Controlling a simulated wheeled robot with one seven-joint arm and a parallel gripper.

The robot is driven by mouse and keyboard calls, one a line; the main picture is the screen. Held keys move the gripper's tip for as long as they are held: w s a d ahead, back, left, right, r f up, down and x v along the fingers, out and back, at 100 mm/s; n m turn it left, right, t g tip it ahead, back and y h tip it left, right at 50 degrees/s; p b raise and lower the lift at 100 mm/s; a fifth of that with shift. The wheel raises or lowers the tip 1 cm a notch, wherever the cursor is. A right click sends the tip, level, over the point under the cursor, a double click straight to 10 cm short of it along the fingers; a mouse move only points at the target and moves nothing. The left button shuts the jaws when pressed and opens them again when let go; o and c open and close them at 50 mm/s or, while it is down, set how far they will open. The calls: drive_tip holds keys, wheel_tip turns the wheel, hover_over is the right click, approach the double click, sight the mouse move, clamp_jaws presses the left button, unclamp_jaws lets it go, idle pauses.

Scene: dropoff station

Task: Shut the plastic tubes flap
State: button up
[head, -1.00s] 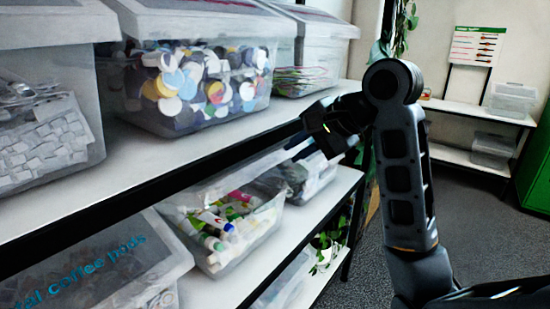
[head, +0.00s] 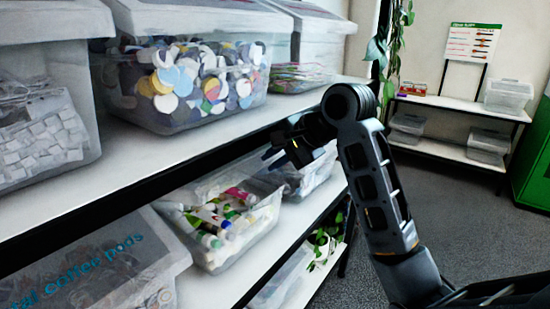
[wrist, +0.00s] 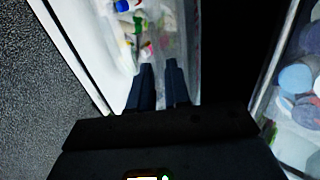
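The clear bin of plastic tubes (head: 232,252) stands on the lower shelf, with colourful tubes and bottles inside. A translucent panel that looks like its flap (head: 203,187) shows at its upper back; its exact angle is hard to tell. The tubes (wrist: 140,28) also show in the wrist view, beyond my fingers. My gripper (head: 271,159) is beside the bin's far right upper corner, just below the upper shelf's edge. In the wrist view my gripper's (wrist: 159,66) two dark fingers are a little apart with nothing between them. I cannot tell whether they touch the bin.
The upper shelf (head: 130,150) overhangs close above my gripper and carries a bin of bottle caps (head: 195,95). A coffee pods bin (head: 95,260) stands left of the tubes, and another bin (head: 312,178) stands right. Floor at right is clear.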

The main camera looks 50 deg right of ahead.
drive_tip(key=shift+c, duration=0.3)
clamp_jaws()
idle(1.0)
